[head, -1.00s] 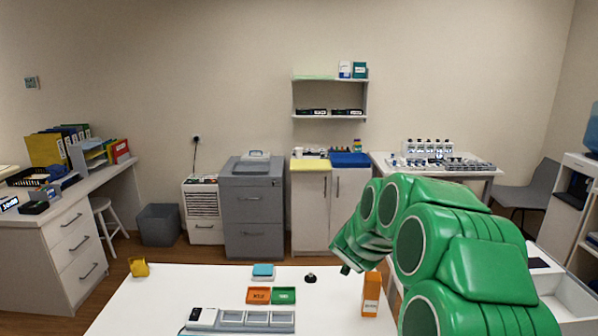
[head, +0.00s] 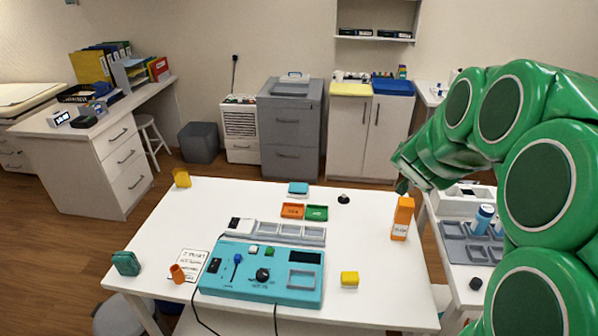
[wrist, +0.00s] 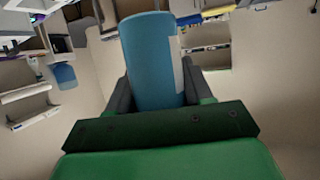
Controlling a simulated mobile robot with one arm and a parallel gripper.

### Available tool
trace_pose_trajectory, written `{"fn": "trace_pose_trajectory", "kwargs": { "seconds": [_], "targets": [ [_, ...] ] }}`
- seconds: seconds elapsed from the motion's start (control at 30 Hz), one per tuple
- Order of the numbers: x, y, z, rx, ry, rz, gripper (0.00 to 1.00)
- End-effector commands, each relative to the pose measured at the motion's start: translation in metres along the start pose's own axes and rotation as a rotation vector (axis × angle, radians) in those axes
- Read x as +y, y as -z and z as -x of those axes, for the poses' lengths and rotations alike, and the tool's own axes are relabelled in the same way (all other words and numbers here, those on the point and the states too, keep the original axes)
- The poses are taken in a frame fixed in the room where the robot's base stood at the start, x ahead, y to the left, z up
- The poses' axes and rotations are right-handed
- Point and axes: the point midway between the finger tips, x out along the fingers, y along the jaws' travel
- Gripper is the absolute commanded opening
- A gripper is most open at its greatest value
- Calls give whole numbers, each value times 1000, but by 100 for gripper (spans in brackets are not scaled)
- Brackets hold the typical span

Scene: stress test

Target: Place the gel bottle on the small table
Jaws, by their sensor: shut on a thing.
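My gripper (wrist: 157,92) is shut on a blue bottle (wrist: 152,55) with a pale label at its side. The dark fingers grip it from both sides in the wrist view. I take it as the gel bottle, but its label cannot be read. In the head view my gripper (head: 403,185) is a dark tip above the white table's far right part; the held bottle cannot be made out there. The white table (head: 375,290) stands in front of me; I cannot tell if it is the small table.
A teal control box (head: 240,288), an orange box (head: 402,218), a yellow block (head: 349,279) and small trays (head: 316,213) are on the white table. Its right front part is bare. At right, a side surface holds a grey tray (head: 455,232) and another blue bottle (head: 483,218).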

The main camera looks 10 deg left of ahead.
Motion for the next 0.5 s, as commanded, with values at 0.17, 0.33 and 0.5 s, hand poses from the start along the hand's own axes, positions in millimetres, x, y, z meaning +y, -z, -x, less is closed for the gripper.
{"fn": "trace_pose_trajectory", "kwargs": {
  "seconds": [0.17, 0.33, 0.5],
  "targets": [
    [1, 9, 3, 4, -1, -1, 16],
    [1, 26, 10, 5, -1, -1, 16],
    [1, 33, 13, 3, -1, 0, 16]
  ]
}}
